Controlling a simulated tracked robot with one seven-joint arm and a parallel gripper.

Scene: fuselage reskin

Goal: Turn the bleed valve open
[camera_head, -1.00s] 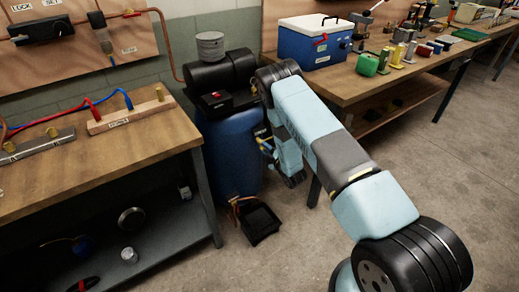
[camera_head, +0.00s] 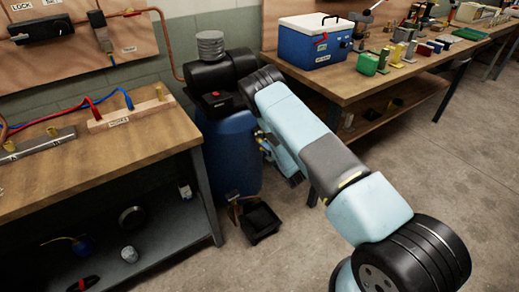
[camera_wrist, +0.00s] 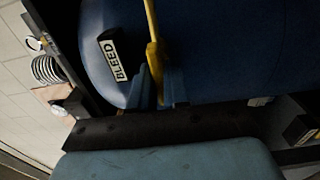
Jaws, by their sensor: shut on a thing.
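The bleed valve shows in the wrist view as a long yellow handle (camera_wrist: 152,28) in front of the blue tank (camera_wrist: 220,50). A white "BLEED" label (camera_wrist: 113,60) is on a dark plate beside it. My gripper (camera_wrist: 158,82) is shut on the yellow handle near its lower end in the picture, with a finger on each side. In the head view the blue tank (camera_head: 226,160) stands on the floor, and my arm reaches to its right side. The valve body and most of the grip are hidden there by my arm.
A black compressor (camera_head: 220,72) sits on top of the tank. A black tray (camera_head: 261,221) lies on the floor in front. Wooden benches stand left (camera_head: 70,175) and right (camera_head: 350,82), close to the tank. Open floor lies at the lower right.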

